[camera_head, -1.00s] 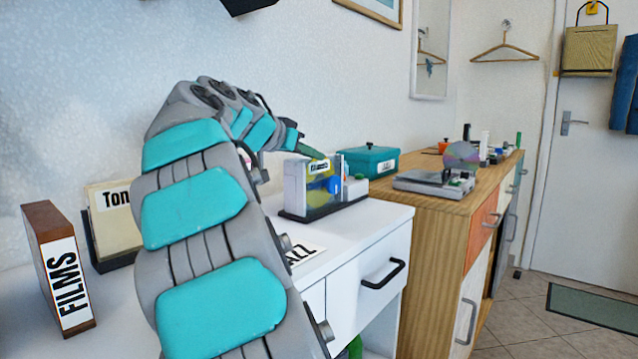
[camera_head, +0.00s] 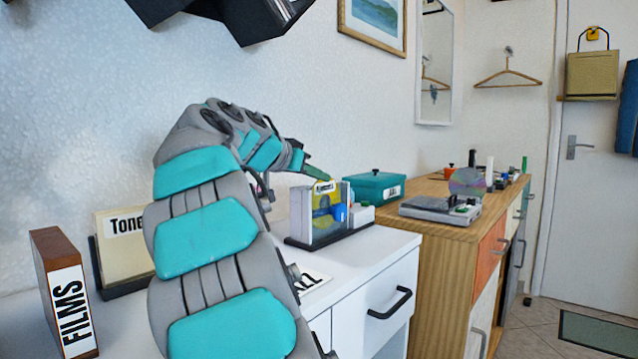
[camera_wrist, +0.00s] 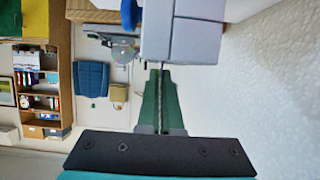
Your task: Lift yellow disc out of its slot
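The yellow disc (camera_head: 321,229) stands upright in a small grey and clear holder (camera_head: 300,216) on the white cabinet, in the head view. A white label and a blue part cover some of it. My gripper (camera_head: 324,179) reaches down from the left to the disc's top edge. In the wrist view its green fingers (camera_wrist: 161,72) are almost together, with only a thin dark line between them. They appear shut on the disc's thin edge, though the pinched part is hidden. The holder's pale grey side (camera_wrist: 190,42) is just beyond the fingertips.
A teal box (camera_head: 372,189) stands behind the holder. A grey player with a shiny disc (camera_head: 466,182) is on the wooden cabinet at right. A FILMS box (camera_head: 65,295) and a cream file (camera_head: 124,246) stand at left. The white cabinet's front right is clear.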

